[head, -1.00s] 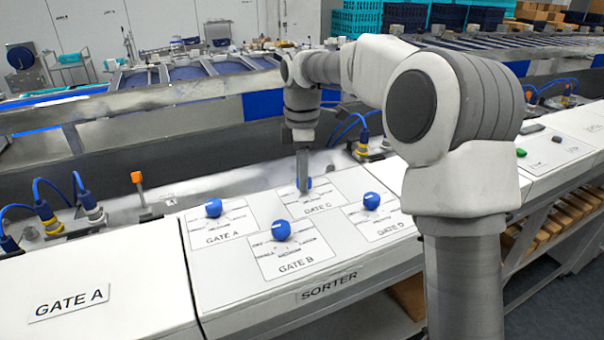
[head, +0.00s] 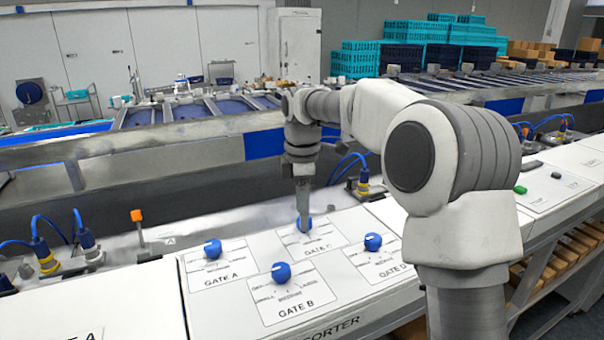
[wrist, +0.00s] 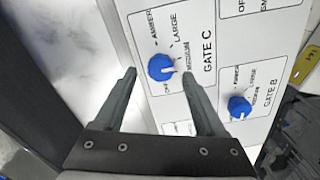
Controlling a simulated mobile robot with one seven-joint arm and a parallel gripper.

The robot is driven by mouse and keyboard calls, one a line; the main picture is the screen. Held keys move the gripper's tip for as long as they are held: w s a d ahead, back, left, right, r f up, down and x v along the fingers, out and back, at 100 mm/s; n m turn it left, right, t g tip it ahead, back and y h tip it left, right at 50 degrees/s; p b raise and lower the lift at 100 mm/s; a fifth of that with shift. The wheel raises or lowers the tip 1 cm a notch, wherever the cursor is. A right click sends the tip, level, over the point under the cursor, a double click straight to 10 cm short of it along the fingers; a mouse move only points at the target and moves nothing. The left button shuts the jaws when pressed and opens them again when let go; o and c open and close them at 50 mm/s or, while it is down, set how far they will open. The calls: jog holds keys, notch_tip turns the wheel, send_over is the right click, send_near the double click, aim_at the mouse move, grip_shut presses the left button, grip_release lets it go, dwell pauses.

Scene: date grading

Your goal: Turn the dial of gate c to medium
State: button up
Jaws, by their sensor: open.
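The blue gate C dial (head: 303,224) sits on its white label plate (head: 322,243) on the sorter panel. In the wrist view the dial (wrist: 160,67) shows between my two fingertips, with printed words around it, including LARGE, MEDIUM and OFF. Its white mark appears to point to the right, toward the MEDIUM side, but it is small. My gripper (head: 303,203) points down at the dial, its tips at or just above the dial's top. In the wrist view my gripper (wrist: 159,72) is open, with a finger on each side and no visible contact.
Dials for gate A (head: 212,249), gate B (head: 281,272) and gate D (head: 373,242) surround gate C closely. An orange-topped post (head: 137,216) and cabled connectors (head: 88,240) stand at left. A metal conveyor rail (head: 200,153) runs behind.

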notch_tip(320, 180, up, 16)
dwell(0.6)
jog(key=shift+s, duration=0.1)
jog(key=s+d+f+m+t+b, duration=0.25)
jog(key=s+m, duration=0.25)
jog(key=s, duration=0.3)
jog(key=s+d+f+m+t+b, duration=0.1)
jog(key=s+d+f+m+b, duration=0.1)
jog(key=s+d+m, duration=0.45)
jog(key=s+d+f+m+t+b, duration=0.2)
jog(key=s+f+m, duration=0.5)
jog(key=s+f, duration=0.8)
jog(key=shift+s+d+f+b, duration=0.25)
jog(key=shift+d+f+b, duration=0.1)
jog(key=shift+f, duration=0.4)
